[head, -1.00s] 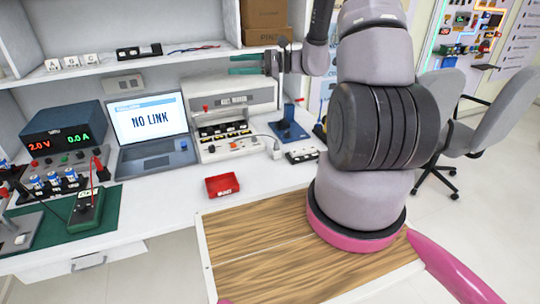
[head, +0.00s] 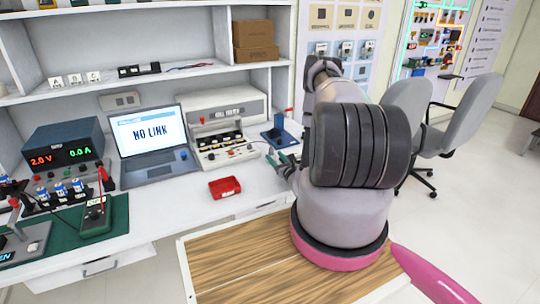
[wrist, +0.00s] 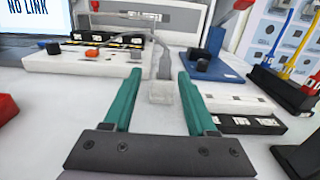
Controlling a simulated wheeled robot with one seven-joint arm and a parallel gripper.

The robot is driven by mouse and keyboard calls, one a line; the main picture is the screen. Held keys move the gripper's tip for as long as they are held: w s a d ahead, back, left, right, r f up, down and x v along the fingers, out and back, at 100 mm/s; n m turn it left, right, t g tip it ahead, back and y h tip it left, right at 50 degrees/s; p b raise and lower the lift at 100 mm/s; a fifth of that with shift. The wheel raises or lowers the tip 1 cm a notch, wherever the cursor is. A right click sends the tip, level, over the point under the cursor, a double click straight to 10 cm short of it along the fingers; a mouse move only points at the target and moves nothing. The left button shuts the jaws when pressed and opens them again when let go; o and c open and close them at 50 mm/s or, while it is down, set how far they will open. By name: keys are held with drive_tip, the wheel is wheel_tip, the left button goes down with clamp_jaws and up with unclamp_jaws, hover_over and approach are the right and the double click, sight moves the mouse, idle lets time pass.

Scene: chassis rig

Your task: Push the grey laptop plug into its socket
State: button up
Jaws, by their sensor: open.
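The grey laptop plug (wrist: 161,92) lies on the white bench in the wrist view, with its grey cable (wrist: 163,62) running away from me. My gripper (wrist: 160,78) is open, its teal fingers on either side of the plug and a gap showing on both sides. In the head view my gripper (head: 283,160) is low over the bench, right of the red tray, and the plug is not clear there. The laptop (head: 153,140) is open and reads "NO LINK"; its corner also shows in the wrist view (wrist: 35,20). I cannot tell which opening is the plug's socket.
A white test unit (head: 222,140) stands right of the laptop. A blue stand (wrist: 215,62) and a white strip with black blocks (wrist: 235,108) are close on the right. A red tray (head: 224,187) sits near the front.

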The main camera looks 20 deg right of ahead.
sight(271, 151)
drive_tip(key=w, duration=0.3)
drive_tip(key=shift+w+r, duration=0.1)
drive_tip(key=shift+w, duration=0.15)
drive_tip(key=shift+w+d+r, duration=0.1)
drive_tip(key=shift+w, duration=1.25)
drive_tip(key=shift+w+d+r, duration=0.1)
drive_tip(key=shift+w, duration=1.25)
clamp_jaws()
